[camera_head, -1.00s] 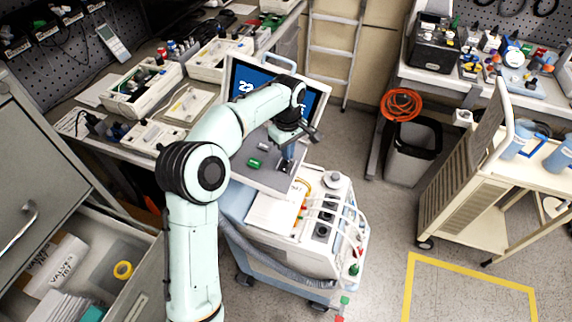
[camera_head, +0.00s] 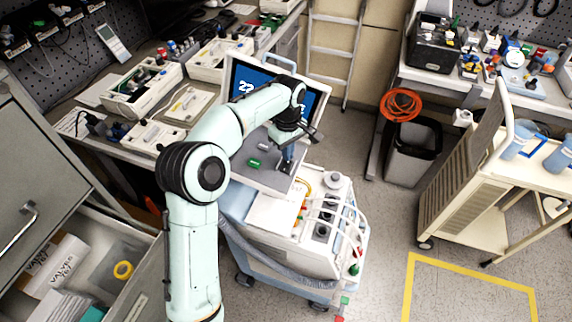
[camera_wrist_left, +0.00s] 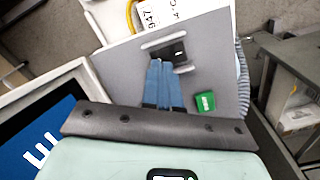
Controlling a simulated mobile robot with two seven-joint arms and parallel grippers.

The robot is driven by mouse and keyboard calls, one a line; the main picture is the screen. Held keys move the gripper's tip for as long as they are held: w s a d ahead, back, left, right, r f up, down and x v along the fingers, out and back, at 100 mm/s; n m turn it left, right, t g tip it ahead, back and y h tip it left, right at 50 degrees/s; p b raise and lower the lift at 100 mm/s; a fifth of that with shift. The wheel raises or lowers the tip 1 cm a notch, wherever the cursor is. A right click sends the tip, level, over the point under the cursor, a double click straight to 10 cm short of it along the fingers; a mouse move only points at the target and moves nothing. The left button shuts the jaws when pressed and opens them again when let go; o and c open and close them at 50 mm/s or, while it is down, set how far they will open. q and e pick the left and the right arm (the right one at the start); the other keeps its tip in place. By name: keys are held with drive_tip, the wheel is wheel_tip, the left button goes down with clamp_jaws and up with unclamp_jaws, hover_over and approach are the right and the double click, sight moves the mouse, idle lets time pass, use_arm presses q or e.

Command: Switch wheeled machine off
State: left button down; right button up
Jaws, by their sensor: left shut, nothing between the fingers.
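The wheeled machine (camera_head: 290,235) is a white and blue cart with a grey control panel (camera_head: 262,176) and a tilted screen. The screen (camera_head: 245,84) is lit blue with white digits and partly hidden by my left arm. My left gripper (camera_head: 287,158) points down at the panel. In the left wrist view my gripper's blue fingers (camera_wrist_left: 161,70) are shut and empty, with tips at the edge of a dark switch (camera_wrist_left: 178,51) in a pale recess. I cannot tell whether they touch it. A green block (camera_wrist_left: 205,101) sits beside the fingers; it also shows in the head view (camera_head: 254,163).
A workbench with device housings (camera_head: 143,88) lies behind at left. An open drawer (camera_head: 125,262) is at lower left. A grey bin (camera_head: 412,155) and a beige trolley (camera_head: 470,195) stand at right.

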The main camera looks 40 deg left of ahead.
use_arm(q)
drive_tip(key=shift+f+b, duration=0.4)
drive_tip(key=shift+f, duration=0.55)
use_arm(e)
drive_tip(key=shift+s+f, duration=0.3)
drive_tip(key=shift+f, duration=0.2)
idle(0.4)
use_arm(q)
drive_tip(key=shift+r+p, duration=0.75)
drive_tip(key=shift+r, duration=0.55)
wheel_tip(320, 180, up, 4)
drive_tip(key=shift+r+p, duration=0.25)
drive_tip(key=shift+p, duration=0.95)
use_arm(e)
drive_tip(key=w+r, duration=0.4)
drive_tip(key=r, duration=0.1)
drive_tip(key=shift+s, duration=0.1)
